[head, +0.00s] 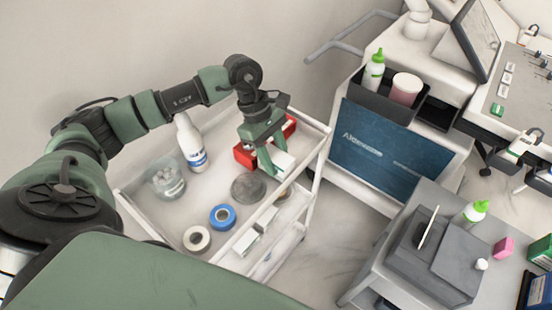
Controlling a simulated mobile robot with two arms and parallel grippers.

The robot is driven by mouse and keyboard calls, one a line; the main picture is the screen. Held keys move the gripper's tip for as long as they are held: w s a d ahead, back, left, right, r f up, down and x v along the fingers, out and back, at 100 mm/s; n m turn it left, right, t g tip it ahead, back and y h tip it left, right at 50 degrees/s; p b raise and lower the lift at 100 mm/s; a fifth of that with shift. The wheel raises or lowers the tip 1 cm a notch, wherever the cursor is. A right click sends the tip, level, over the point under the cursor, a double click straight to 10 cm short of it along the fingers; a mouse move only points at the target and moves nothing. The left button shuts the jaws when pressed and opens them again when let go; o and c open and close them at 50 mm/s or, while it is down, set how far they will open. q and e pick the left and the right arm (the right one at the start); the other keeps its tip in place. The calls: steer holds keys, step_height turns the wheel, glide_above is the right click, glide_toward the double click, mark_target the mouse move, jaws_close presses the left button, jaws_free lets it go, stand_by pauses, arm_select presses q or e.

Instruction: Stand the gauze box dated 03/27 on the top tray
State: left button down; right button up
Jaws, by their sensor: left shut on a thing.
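A white trolley has a top tray (215,172) with several things on it. My left gripper (270,158) reaches over the tray's far right part, pointing down, and is shut on a small white box (284,164). The box is near the tray's right edge; I cannot tell whether it touches the tray. No date on it can be read. Other small white boxes (246,243) (266,219) show on a lower level beneath the tray's right side, their print also unreadable. My right gripper is not in view.
On the tray are a white bottle (190,143), a clear jar of white balls (167,180), a red container (243,155) partly behind the gripper, a grey round dish (248,188), a blue tape roll (222,217) and a white roll (197,238). A grey-topped cabinet (390,262) stands right.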

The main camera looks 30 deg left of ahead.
arm_select(q)
steer(key=shift+f, duration=0.45)
steer(key=shift+f, duration=0.15)
steer(key=c, duration=0.8)
jaws_free()
steer(key=shift+c, duration=0.2)
steer(key=shift+r, duration=0.45)
steer(key=p+v, duration=0.4)
steer(key=v, duration=0.7)
steer(key=shift+a+r, duration=0.2)
steer(key=shift+a, duration=0.05)
